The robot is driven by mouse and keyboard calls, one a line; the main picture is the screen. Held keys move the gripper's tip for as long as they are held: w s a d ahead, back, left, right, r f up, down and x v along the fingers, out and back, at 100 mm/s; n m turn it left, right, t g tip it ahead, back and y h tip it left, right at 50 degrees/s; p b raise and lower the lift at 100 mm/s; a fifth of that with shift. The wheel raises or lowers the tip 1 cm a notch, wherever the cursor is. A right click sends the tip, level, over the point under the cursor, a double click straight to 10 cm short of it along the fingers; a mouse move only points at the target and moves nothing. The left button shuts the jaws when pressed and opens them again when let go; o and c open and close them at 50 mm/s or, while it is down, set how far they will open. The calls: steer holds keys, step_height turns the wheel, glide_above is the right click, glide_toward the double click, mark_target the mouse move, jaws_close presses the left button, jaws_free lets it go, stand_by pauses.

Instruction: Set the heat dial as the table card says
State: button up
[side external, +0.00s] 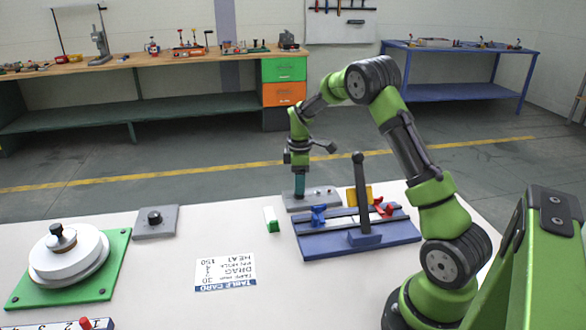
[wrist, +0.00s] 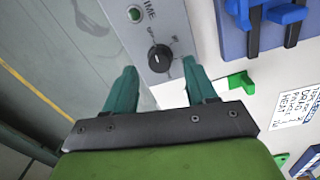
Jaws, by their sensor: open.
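My gripper (side external: 301,190) is open and points down over a grey panel (side external: 318,201) at the back of the table. In the wrist view its two teal fingers (wrist: 157,72) stand on either side of a black dial (wrist: 160,58) with a white pointer mark, without visibly gripping it. The scale print around this dial is too small to read. The table card (side external: 226,271) lies upside down to the side camera; its HEAT line seems to read 150. A second black knob (side external: 154,216) sits on a grey plate at left. I cannot tell its label.
A blue fixture (side external: 358,238) with an upright dark lever stands right of the card. A green base with white discs (side external: 70,253) is at left. A green round button (wrist: 134,13) is near the dial.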

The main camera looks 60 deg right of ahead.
steer(key=shift+f, duration=1.4)
steer(key=shift+c, duration=0.3)
jaws_close()
